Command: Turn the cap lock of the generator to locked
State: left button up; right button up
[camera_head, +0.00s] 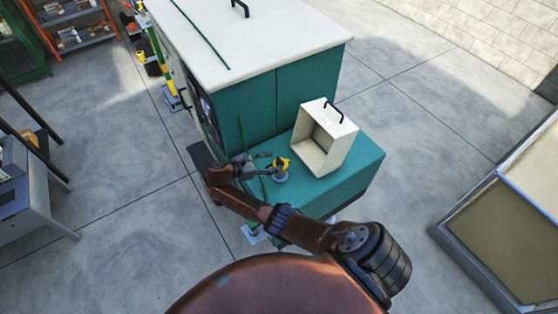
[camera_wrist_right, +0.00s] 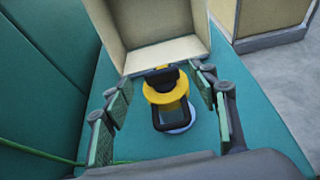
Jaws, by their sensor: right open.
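The generator (camera_head: 258,103) is a teal cabinet with a white top and a lower teal deck in front. On the deck sits a yellow cap lock (camera_head: 283,166) with a dark part on a pale round base. In the right wrist view the cap lock (camera_wrist_right: 167,97) shows yellow and black. My right gripper (camera_head: 268,163) is open at the cap lock. In the wrist view its fingers (camera_wrist_right: 165,105) stand apart on either side of the cap lock, with gaps showing, so they do not grip it. My left gripper is not in view.
A cream open box lid (camera_head: 335,140) with a black handle stands tilted just behind and right of the cap lock. A green cable (camera_head: 200,35) runs over the white top. A grey-framed panel (camera_head: 510,215) is at right. Concrete floor is clear between.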

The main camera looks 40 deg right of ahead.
jog(key=v, duration=0.7)
jog(key=shift+a, duration=0.25)
